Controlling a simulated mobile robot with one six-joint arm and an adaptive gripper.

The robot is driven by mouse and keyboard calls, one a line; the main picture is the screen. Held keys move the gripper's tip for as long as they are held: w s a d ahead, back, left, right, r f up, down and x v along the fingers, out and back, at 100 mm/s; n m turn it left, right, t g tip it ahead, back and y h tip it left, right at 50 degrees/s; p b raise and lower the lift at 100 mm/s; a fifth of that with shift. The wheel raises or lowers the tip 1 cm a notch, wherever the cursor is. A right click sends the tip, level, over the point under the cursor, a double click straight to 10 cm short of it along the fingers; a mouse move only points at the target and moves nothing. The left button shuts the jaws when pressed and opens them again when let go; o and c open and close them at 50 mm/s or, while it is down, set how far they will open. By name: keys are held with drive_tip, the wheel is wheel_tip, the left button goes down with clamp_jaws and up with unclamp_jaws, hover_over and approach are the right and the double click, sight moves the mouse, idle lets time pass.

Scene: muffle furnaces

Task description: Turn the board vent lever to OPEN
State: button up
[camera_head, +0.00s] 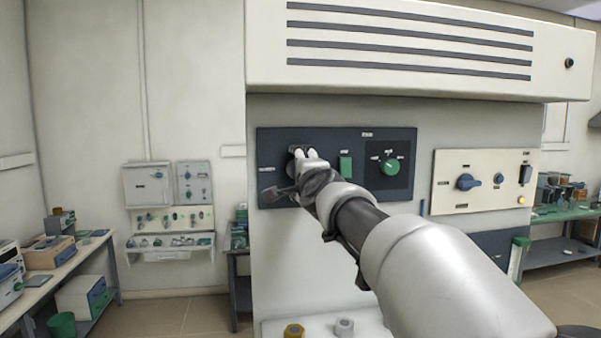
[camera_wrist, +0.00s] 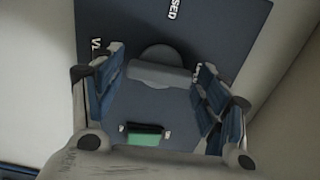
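The board vent lever (camera_wrist: 160,73), a grey disc with a raised bar, is on a dark panel (camera_head: 335,141). In the wrist view the bar lies nearly crosswise, and lettering ending in "SED" shows above it. My gripper (camera_wrist: 160,92) has its two blue-padded fingers apart, one beside each end of the bar. The gaps are small, and I cannot tell whether the pads touch it. In the head view my gripper (camera_head: 303,156) is at the left part of the panel and mostly hides the lever.
A green switch (camera_head: 345,167) sits just right of the lever and also shows in the wrist view (camera_wrist: 145,138). A green knob (camera_head: 390,167) is farther right. A cream panel (camera_head: 480,198) has a blue knob. A vented hood (camera_head: 410,78) overhangs above.

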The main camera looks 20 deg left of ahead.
drive_tip(key=shift+o, duration=0.6)
drive_tip(key=shift+s, duration=0.1)
drive_tip(key=v, duration=1.2)
drive_tip(key=s+d+f+n+g+h+b, duration=0.2)
drive_tip(key=s+d+f+n+g+b, duration=0.15)
drive_tip(key=s+d+f, duration=0.65)
drive_tip(key=s+d+f+n+g+h+b, duration=0.2)
drive_tip(key=s+d+f+n+b, duration=0.25)
drive_tip(key=f, duration=0.85)
drive_tip(key=s+d+f+n+g+h+b, duration=0.2)
drive_tip(key=s+d+f+g+b, duration=0.1)
drive_tip(key=s+d+f, duration=0.75)
drive_tip(key=s+d+f+n+g+h+b, duration=0.1)
drive_tip(key=s+d+f+n+g+b, duration=0.1)
drive_tip(key=s+f, duration=0.7)
wheel_tip(320, 180, down, 3)
drive_tip(key=shift+s+d+f+n+g+h, duration=0.1)
drive_tip(key=shift+s+d+n+g+h, duration=0.15)
drive_tip(key=shift+d+n+g+h, duration=0.25)
